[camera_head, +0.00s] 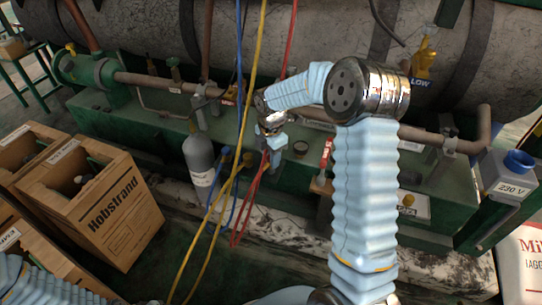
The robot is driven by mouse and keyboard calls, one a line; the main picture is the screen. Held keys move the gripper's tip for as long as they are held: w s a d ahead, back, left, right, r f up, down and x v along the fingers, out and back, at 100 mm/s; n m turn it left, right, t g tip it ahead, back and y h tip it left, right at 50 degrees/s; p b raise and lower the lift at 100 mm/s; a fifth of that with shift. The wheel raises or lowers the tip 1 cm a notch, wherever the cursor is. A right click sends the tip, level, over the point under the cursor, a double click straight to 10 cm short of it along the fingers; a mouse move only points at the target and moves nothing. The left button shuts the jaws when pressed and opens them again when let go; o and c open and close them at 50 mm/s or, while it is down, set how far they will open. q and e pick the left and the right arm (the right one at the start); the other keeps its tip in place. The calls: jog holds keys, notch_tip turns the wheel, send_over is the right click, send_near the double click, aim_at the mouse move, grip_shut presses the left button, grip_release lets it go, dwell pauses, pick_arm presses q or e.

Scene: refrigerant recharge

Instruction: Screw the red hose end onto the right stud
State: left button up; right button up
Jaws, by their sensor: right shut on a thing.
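The red hose (289,45) hangs from the top of the camera_head view, passes behind my right gripper and loops below it. My right gripper (272,143) points down in the middle of the view, in front of the green machine base. It is shut, with the red hose at its fingertips; the hose end itself is too small and covered to make out. The right stud cannot be made out. My left arm shows only at the bottom left corner, and its gripper is out of view.
A blue hose (239,60) and a yellow hose (258,50) hang just left of my right gripper. A grey cylinder (200,160) stands beside them. A red-handled part (326,153) is to the right. Cardboard boxes (110,210) fill the left. A 230 V box (507,175) stands right.

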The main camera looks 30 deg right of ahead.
jog(key=shift+f+b, duration=0.6)
jog(key=shift+f, duration=0.45)
dwell(0.4)
jog(key=m, duration=0.3)
jog(key=shift+m, duration=0.3)
jog(key=m, duration=0.3)
jog(key=shift+m, duration=0.3)
